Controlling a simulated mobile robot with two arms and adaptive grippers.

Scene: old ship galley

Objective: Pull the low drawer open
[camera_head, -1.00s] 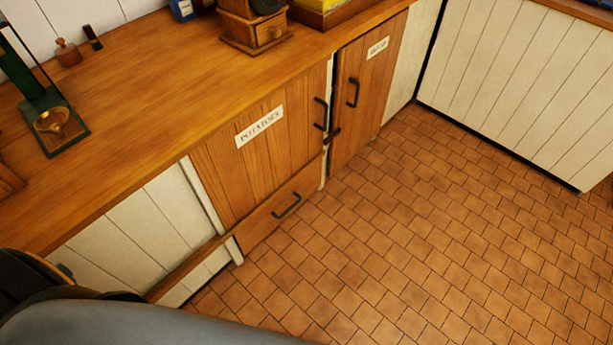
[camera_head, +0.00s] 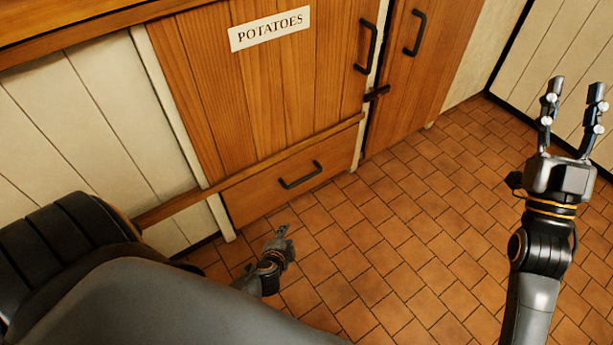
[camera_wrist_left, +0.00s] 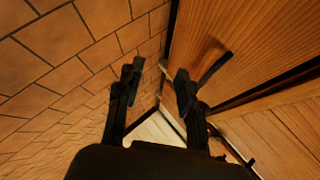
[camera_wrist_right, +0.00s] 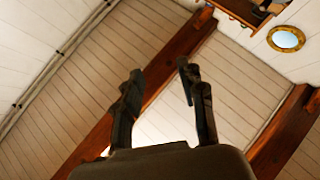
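The low drawer (camera_head: 262,196) is a wooden front under the potato cupboard, and it looks shut. Its black bar handle (camera_head: 300,176) sits in the middle of the front. My left gripper (camera_head: 281,234) is low over the floor tiles, in front of and below the handle, apart from it. In the left wrist view its fingers (camera_wrist_left: 157,85) are spread and empty, with a dark handle (camera_wrist_left: 215,66) beyond the right finger, on the wooden front. My right gripper (camera_head: 573,100) is raised at the right, open and empty, far from the drawer; its spread fingers also show in the right wrist view (camera_wrist_right: 158,85).
The potato cupboard door (camera_head: 270,90) with a white label is above the drawer. Another wooden door (camera_head: 410,75) is to its right, with a dark latch (camera_head: 377,93) between. White panelling (camera_head: 90,110) is at the left. The tiled floor (camera_head: 400,220) is clear.

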